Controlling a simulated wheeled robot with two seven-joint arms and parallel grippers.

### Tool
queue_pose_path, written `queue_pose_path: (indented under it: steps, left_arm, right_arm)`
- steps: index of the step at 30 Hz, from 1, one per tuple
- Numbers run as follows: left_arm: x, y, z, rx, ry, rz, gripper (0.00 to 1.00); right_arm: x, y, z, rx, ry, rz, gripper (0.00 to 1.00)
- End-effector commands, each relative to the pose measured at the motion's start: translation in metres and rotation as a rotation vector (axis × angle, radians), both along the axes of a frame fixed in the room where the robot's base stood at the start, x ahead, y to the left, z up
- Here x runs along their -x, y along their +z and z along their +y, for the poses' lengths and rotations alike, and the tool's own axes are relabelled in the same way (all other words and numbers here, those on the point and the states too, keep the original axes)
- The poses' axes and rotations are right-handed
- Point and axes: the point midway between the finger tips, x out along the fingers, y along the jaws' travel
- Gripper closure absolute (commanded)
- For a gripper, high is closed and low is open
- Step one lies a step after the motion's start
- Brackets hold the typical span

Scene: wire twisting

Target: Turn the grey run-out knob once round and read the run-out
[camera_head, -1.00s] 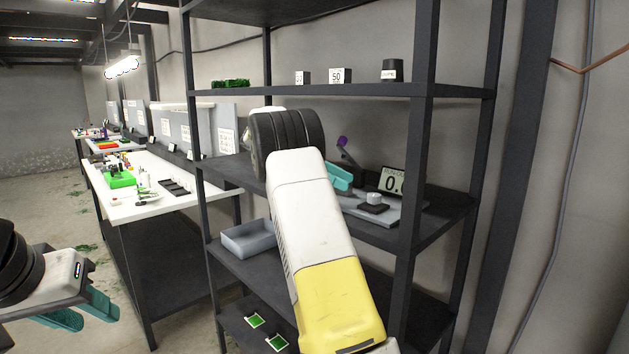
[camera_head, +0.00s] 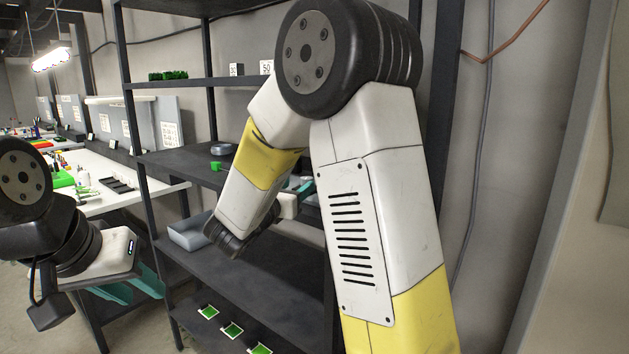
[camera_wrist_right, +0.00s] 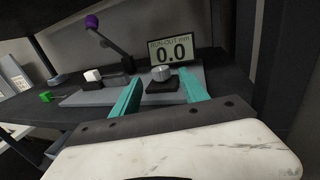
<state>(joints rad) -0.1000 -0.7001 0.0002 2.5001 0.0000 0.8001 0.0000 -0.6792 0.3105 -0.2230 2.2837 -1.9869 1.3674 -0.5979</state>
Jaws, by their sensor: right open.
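The grey run-out knob (camera_wrist_right: 161,73) sits on a small black base on the grey instrument plate (camera_wrist_right: 85,98) in the right wrist view. Behind it, the display (camera_wrist_right: 171,50) reads "RUN-OUT mm 0.0". My right gripper (camera_wrist_right: 161,88) is open, its teal fingers appearing on either side of the knob's base; I see no contact. In the head view my right arm hides the knob and display, and only a bit of teal shows on the shelf. My left gripper (camera_head: 128,290) is open and empty at lower left, away from the shelf.
A green cube (camera_wrist_right: 46,96) lies further left on the shelf. A grey bin (camera_head: 190,232) stands on the lower shelf. Dark rack posts (camera_head: 149,210) frame the shelves.

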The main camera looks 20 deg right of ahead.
Motion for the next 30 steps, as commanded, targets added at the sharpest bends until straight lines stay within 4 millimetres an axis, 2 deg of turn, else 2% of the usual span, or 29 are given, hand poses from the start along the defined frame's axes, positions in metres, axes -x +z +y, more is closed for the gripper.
queue_pose_path:
  steps: [3, 15, 26, 27, 30]
  left_arm:
    - [0.000, 0.000, 0.000, 0.000, 0.000, 0.000, 0.64]
    - [0.000, 0.000, 0.000, 0.000, 0.000, 0.000, 0.64]
    - [0.000, 0.000, 0.000, 0.000, 0.000, 0.000, 0.64]
    - [0.000, 0.000, 0.000, 0.000, 0.000, 0.000, 0.64]
    - [0.000, 0.000, 0.000, 0.000, 0.000, 0.000, 0.64]
  right_arm:
    - [-0.007, -0.002, -0.004, 0.000, 0.011, 0.003, 0.48]
    - [-0.054, -0.001, -0.041, 0.002, 0.005, 0.002, 0.48]
    - [-0.061, -0.001, -0.045, 0.002, 0.007, 0.003, 0.48]
    - [-0.061, -0.001, -0.045, 0.002, 0.007, 0.003, 0.50]
    - [-0.061, -0.001, -0.045, 0.002, 0.007, 0.003, 0.70]
